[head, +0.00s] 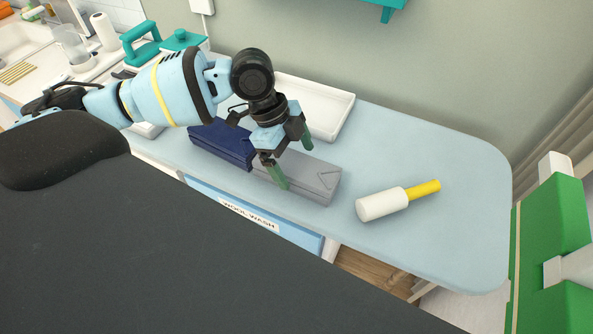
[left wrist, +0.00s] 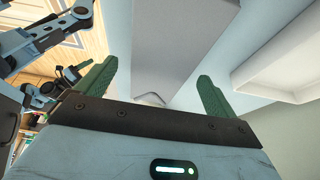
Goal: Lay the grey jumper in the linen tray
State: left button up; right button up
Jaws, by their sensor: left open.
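The grey jumper (head: 318,177) is a folded flat bundle on the pale blue worktop, right of a navy folded bundle (head: 215,145). The linen tray (head: 340,112), white, shallow and rimmed, lies behind them by the wall; its visible part looks empty. My left gripper (head: 292,163) is open over the grey jumper, one green finger on its near side and one towards the tray. In the left wrist view, the grey jumper (left wrist: 180,40) shows between the spread fingers and the tray (left wrist: 275,55) at the right. Contact cannot be told. My right gripper cannot be made out clearly.
A white cylinder with a yellow handle (head: 385,205) lies right of the jumper. The worktop (head: 440,160) is clear at its right end. A green object (head: 550,240) stands beyond that end. A teal-lidded item (head: 183,40) and sink are at the left.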

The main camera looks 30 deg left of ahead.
aim_at(296, 165)
pick_arm(q)
jog(key=x, duration=0.4)
jog(key=shift+a+f, duration=0.1)
jog(key=shift+s, duration=0.1)
jog(key=shift+c, duration=0.2)
jog(key=c, duration=1.2)
jog(key=shift+r, duration=5.05)
